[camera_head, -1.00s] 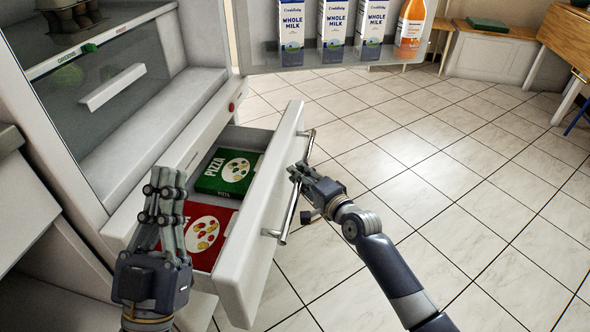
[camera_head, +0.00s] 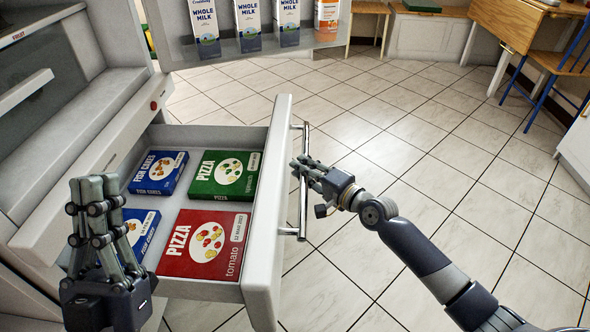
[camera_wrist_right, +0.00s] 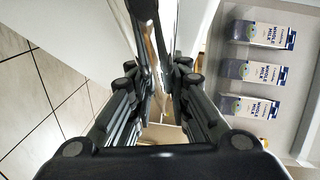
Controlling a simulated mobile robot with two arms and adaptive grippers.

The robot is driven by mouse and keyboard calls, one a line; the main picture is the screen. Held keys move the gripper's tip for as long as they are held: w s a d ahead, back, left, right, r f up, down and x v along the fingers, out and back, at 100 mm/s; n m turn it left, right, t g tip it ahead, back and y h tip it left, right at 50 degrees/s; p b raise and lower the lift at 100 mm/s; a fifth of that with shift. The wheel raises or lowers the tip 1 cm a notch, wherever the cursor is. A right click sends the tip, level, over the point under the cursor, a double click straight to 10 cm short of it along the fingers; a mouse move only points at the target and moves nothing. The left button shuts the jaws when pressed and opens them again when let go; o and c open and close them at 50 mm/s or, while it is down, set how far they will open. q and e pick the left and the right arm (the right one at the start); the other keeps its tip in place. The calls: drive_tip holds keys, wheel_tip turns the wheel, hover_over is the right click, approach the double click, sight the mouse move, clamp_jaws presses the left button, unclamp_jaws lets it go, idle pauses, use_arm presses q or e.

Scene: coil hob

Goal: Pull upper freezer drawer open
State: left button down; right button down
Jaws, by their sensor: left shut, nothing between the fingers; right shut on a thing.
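The upper freezer drawer (camera_head: 262,215) is pulled well out of the fridge-freezer, its inside exposed. A metal bar handle (camera_head: 303,205) runs along its front. My right gripper (camera_head: 303,168) is shut on this handle near its middle; in the right wrist view the fingers (camera_wrist_right: 160,75) close around it. In the drawer lie a green pizza box (camera_head: 224,174), a red pizza box (camera_head: 205,244) and two blue fish cakes boxes (camera_head: 158,172). My left gripper (camera_head: 92,185) is shut and empty, raised in front of the drawer's left side and hiding part of a blue box.
The tiled floor (camera_head: 420,150) to the right is clear. A wooden table (camera_head: 510,22) and a blue chair (camera_head: 560,75) stand far right.

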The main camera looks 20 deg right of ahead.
drive_tip(key=shift+s+d, duration=0.1)
drive_tip(key=shift+d, duration=0.05)
drive_tip(key=c, duration=1.5)
unclamp_jaws()
drive_tip(key=v, duration=1.2)
drive_tip(key=shift+d, duration=0.1)
